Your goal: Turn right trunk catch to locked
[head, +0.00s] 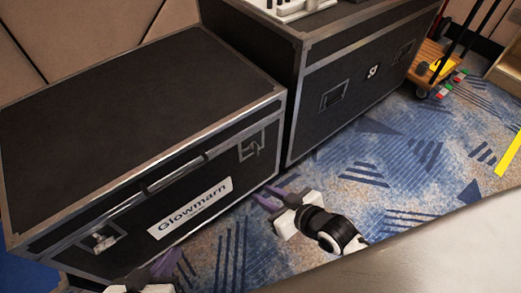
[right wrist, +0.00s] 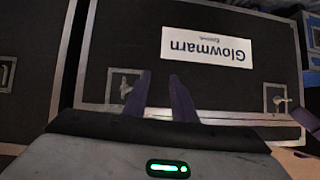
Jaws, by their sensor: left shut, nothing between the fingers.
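The black trunk (head: 120,110) has metal edges and a white "Glowmarn" label (head: 190,208) on its front. Its right catch (head: 251,146) sits in a recessed plate near the right end; its exact turn is too small to tell. This catch also shows in the right wrist view (right wrist: 122,84), partly behind a finger. The left catch (head: 103,241) is near the left end, also in the right wrist view (right wrist: 278,99). My right gripper (head: 268,196) is open and empty, apart from the right catch and in front of the trunk. My left gripper (head: 163,265) is shut and empty, low before the trunk.
A second black case (head: 335,90) stands close beside the trunk, with equipment (head: 290,8) on top. A wooden cart (head: 430,70) is at the far right. Blue patterned carpet (head: 400,150) is clear in front. A pale surface (head: 440,250) fills the lower right.

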